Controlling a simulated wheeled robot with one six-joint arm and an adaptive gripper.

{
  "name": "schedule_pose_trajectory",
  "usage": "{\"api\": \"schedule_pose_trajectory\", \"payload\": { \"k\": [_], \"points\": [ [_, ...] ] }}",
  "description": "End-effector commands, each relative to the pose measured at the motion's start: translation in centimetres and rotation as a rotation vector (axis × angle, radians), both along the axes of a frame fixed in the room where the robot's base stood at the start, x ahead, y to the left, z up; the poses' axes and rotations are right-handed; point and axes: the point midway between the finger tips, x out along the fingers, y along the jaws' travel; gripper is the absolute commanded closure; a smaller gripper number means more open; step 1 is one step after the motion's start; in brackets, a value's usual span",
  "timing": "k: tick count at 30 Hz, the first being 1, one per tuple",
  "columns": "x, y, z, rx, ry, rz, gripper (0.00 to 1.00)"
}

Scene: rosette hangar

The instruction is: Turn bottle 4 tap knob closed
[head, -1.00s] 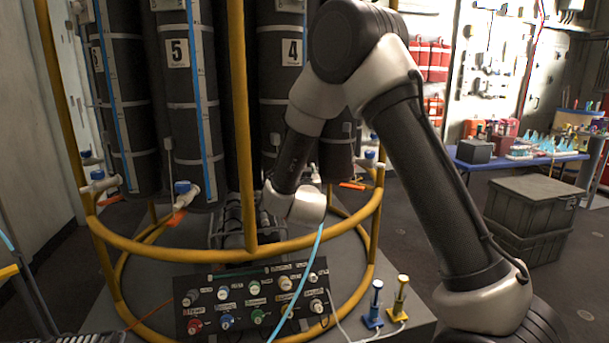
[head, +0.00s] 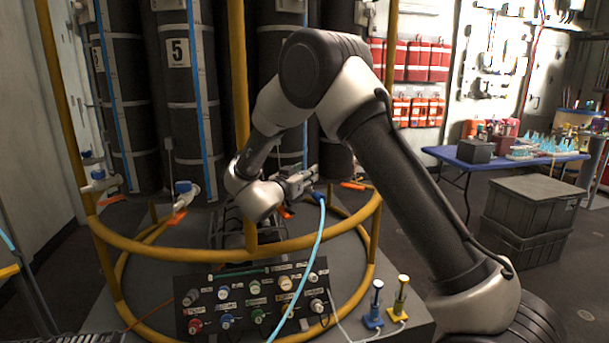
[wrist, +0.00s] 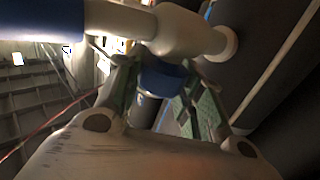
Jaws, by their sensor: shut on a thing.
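Bottle 4 (head: 266,62) is a tall dark cylinder behind the yellow rail, and my arm hides its number label. In the wrist view its white tap body (wrist: 188,34) runs across the top, with a wide blue section at the left. The blue tap knob (wrist: 163,76) lies between the two fingers of my gripper (wrist: 165,95), which is shut on it. In the head view my gripper (head: 302,180) points right at the foot of the bottle. The knob's turn angle cannot be read.
The yellow rail (head: 250,251) curves between me and the bottles. A cyan hose (head: 313,258) runs down past the valve panel (head: 262,300). Bottle 5's tap (head: 184,190) stands left. Blue and yellow posts (head: 374,305) (head: 401,298) stand right. The floor near the grey crates (head: 530,215) is open.

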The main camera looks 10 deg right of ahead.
Motion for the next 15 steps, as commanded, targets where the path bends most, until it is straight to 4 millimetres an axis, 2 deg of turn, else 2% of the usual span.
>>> {"api": "schedule_pose_trajectory", "payload": {
  "k": [10, 11, 14, 15],
  "points": [
    [0.08, 0.02, 0.21, 0.0, -0.005, 0.0, 0.86],
    [0.09, 0.01, 0.21, 0.0, -0.005, 0.0, 0.57],
    [0.07, 0.0, 0.17, -0.001, -0.004, -0.001, 0.4],
    [0.07, 0.0, 0.15, -0.001, -0.004, -0.001, 0.4]
  ]
}}
